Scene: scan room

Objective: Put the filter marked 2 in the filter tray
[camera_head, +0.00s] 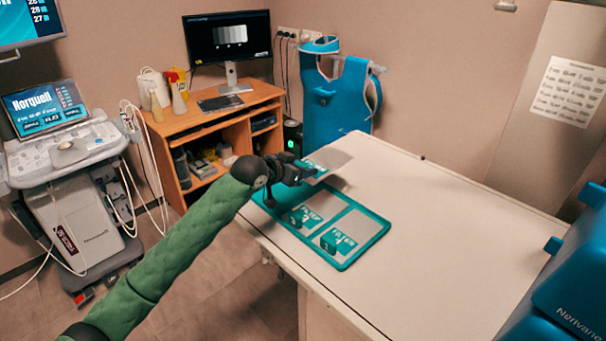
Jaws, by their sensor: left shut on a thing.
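My left gripper (304,172) comes in from the left, shut on a flat grey filter with a teal label (331,159). It holds this filter at the far left end of the teal filter tray (366,249); I cannot tell if it touches the tray. The number on the held filter is too small to read. The tray lies on the white table. Two other grey filters with teal labels lie in it: the middle one (326,207) and the near one (357,228). The gripper and held filter hide part of the tray's far end. My right gripper is not in view.
The white table (440,235) is bare to the right of the tray. A blue machine (565,285) stands at the right edge. A wooden desk (215,120) with a monitor and an ultrasound cart (75,190) stand at the left.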

